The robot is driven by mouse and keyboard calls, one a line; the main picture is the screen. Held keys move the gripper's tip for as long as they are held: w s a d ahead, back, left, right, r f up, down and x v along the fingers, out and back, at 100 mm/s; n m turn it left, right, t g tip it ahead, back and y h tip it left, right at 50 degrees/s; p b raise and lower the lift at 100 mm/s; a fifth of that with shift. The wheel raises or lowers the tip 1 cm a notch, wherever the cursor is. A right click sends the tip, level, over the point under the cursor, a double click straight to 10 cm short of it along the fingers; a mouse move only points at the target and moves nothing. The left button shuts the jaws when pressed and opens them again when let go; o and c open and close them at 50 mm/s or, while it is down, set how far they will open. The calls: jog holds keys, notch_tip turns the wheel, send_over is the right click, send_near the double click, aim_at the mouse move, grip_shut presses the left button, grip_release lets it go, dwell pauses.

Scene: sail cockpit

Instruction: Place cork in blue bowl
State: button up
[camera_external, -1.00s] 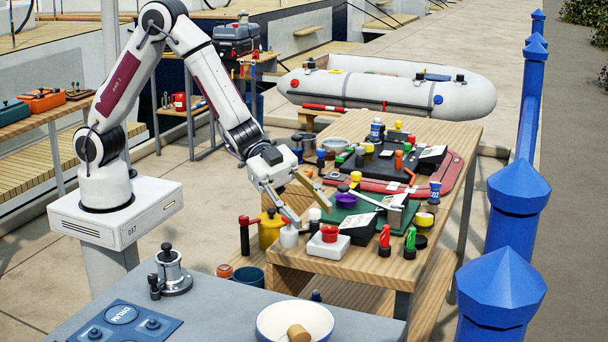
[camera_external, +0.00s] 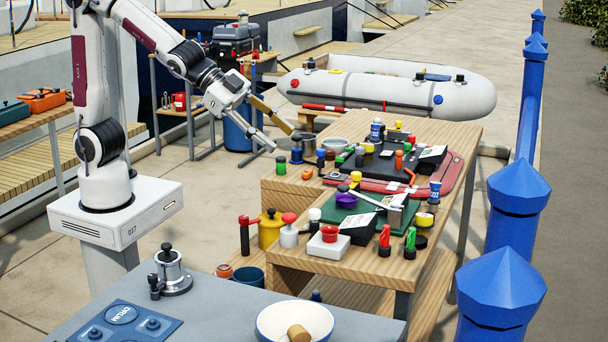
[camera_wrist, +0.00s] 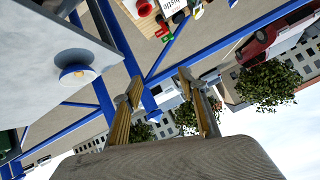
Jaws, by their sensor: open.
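A tan cork (camera_external: 299,333) lies in a white bowl with a blue rim (camera_external: 271,325) on the grey counter at the front. The bowl also shows small in the wrist view (camera_wrist: 77,76), where the cork cannot be made out clearly. My gripper (camera_external: 281,141) is open and empty, raised above the far left part of the wooden table, well away from the bowl. In the wrist view its two fingers (camera_wrist: 163,100) are spread with nothing between them.
The wooden table (camera_external: 290,188) is crowded with small jars, bottles and tools. A winch (camera_external: 172,273) and a blue switch panel (camera_external: 122,325) sit on the grey counter. Blue posts (camera_external: 515,205) line the right side. The air around my gripper is clear.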

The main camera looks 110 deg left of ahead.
jog(key=s+d+f+n+g, duration=0.1)
jog(key=s+g, duration=0.1)
jog(key=s, duration=1.2)
jog(key=s+d+f+n+g, duration=0.1)
jog(key=s+n+g, duration=0.1)
jog(key=s, duration=1.2)
jog(key=shift+s+d+g+h, duration=0.3)
jog(key=shift+s+d+g, duration=0.1)
jog(key=shift+g, duration=0.3)
